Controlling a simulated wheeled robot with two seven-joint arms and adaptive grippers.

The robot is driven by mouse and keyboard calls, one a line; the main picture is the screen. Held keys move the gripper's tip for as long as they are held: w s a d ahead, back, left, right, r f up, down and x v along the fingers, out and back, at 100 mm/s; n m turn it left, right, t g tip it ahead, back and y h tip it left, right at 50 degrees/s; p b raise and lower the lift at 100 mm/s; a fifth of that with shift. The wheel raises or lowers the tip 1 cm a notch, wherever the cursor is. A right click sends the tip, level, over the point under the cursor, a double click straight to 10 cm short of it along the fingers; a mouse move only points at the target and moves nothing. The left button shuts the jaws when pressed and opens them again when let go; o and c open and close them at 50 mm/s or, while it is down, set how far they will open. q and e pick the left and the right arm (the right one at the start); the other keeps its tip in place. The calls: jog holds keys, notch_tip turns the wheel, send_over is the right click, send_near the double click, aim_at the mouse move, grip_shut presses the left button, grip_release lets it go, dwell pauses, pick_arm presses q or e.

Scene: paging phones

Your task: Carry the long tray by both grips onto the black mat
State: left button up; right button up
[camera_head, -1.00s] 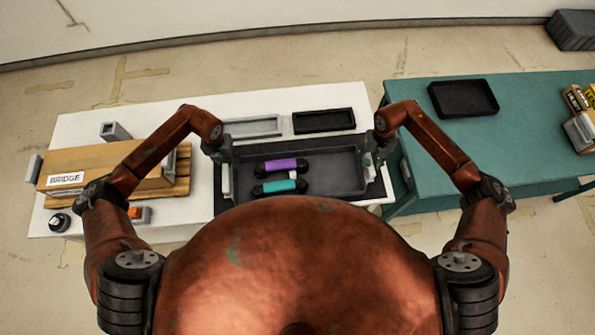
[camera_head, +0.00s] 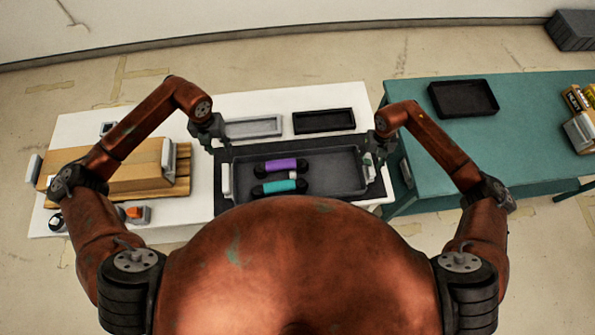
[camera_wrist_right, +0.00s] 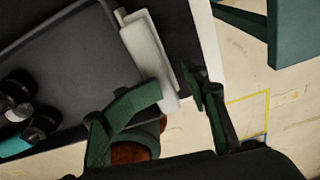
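The long dark grey tray (camera_head: 335,163) lies on the black mat (camera_head: 375,188) on the white table, with mat showing along its edges. It holds a purple-handled handset (camera_head: 281,165) and a teal-handled one (camera_head: 280,186). Its left white grip (camera_head: 226,181) is clear of my left gripper (camera_head: 216,146), which is open and empty beyond it, near the tray's far left corner. My right gripper (camera_head: 377,150) is at the right grip (camera_head: 368,166). In the right wrist view, its open fingers (camera_wrist_right: 178,88) stand either side of that white grip (camera_wrist_right: 149,52); contact is unclear.
A light grey tray (camera_head: 253,127) and a small black tray (camera_head: 323,121) lie behind the long tray. Wooden boards (camera_head: 140,177) lie at left beneath my left arm. A teal table (camera_head: 530,130) at right bears another black tray (camera_head: 463,97).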

notch_tip(320, 180, up, 12)
jog(key=w, duration=0.1)
jog(key=shift+w, duration=0.2)
dwell(0.6)
